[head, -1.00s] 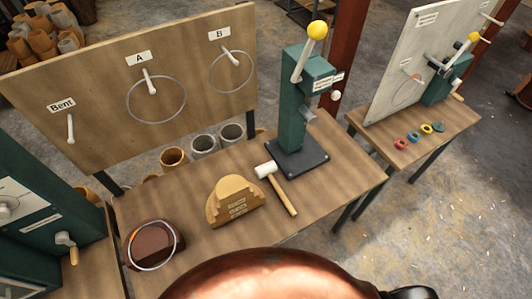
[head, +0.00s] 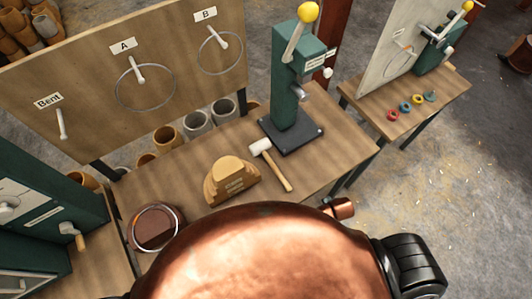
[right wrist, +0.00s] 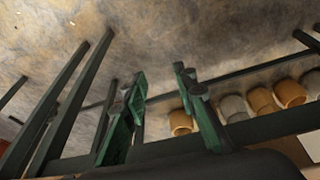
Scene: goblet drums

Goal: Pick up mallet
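The mallet (head: 277,168) lies on the wooden bench, its pale head touching or close to the dark base plate of the green press and its wooden handle pointing toward the lower right. Nothing is holding it. My right gripper (right wrist: 160,88) shows in the right wrist view with its two green fingers apart and nothing between them. In that view it is low, by the bench legs and floor, and the mallet does not show. My right gripper cannot be made out in the head view. My left gripper is in neither view.
A green press (head: 292,95) stands behind the mallet. A stepped wooden block (head: 230,182) and a round brown block with a ring (head: 157,227) lie to its left. A peg board (head: 100,85) rises behind. Bare bench (head: 335,140) lies right of the press.

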